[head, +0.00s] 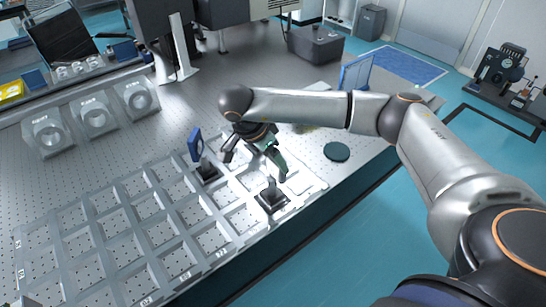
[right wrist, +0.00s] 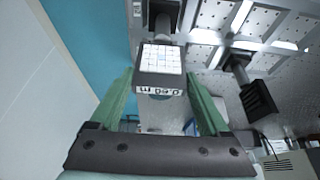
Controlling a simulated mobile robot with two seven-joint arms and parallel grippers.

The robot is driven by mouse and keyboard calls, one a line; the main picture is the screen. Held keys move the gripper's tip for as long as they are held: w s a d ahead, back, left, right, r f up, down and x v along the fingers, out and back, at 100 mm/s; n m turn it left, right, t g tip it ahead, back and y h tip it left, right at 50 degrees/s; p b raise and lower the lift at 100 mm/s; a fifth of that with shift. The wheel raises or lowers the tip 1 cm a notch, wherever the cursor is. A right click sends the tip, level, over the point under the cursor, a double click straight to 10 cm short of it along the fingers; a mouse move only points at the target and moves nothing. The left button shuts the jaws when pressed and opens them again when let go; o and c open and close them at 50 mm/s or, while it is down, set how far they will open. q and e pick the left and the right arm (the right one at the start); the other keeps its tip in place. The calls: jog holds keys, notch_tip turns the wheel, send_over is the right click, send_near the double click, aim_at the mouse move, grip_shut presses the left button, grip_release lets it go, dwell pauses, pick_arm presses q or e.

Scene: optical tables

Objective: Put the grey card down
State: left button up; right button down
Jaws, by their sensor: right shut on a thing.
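My right gripper (head: 256,160) reaches down over the right end of the slotted tray (head: 165,222). In the right wrist view its green fingers (right wrist: 160,80) are shut on the sides of a small mounted card (right wrist: 161,60), which I take for the grey card. The card has a pale gridded face, a dark frame and a label strip. Its dark stem and square base (head: 272,200) show below the fingers, at a front-right compartment of the tray. I cannot tell whether the base touches the tray floor. The fingers hide much of the card in the head view. My left gripper is not in view.
A blue-framed mounted piece (head: 195,145) stands in a neighbouring compartment. A dark round disc (head: 337,152) lies right of the gripper near the table edge. A blue panel (head: 356,72) stands behind my arm. Several tray compartments on the left are empty.

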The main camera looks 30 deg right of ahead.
jog(key=shift+f, duration=0.4)
grip_release()
jog(key=shift+f, duration=0.15)
jog(key=shift+r, duration=0.25)
jog(key=shift+a+r, duration=0.2)
jog(key=shift+r, duration=0.1)
jog(key=v, duration=1.1)
jog(key=shift+b, duration=0.35)
